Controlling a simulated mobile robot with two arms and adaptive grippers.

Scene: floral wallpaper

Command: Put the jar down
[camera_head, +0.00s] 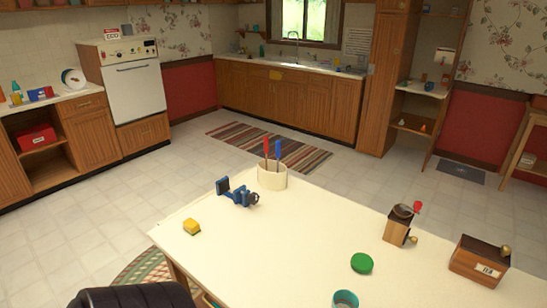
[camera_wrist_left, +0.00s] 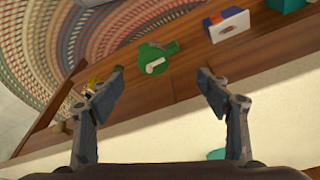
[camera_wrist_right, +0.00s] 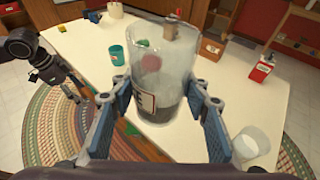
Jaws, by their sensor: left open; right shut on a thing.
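The jar (camera_wrist_right: 165,75) is clear glass with a pale label on its side and a dark band near its lower end. My right gripper (camera_wrist_right: 152,98) is shut on it, with the blue finger pads on both sides. Behind it is the white tabletop (camera_wrist_right: 75,45); I cannot tell whether the jar touches it. A round reddish patch shows in or through the glass. The jar and my right gripper are out of the head view. My left gripper (camera_wrist_left: 162,80) is open and empty, above the table's wooden edge. The tabletop (camera_head: 300,230) also shows in the head view.
The middle left is clear.

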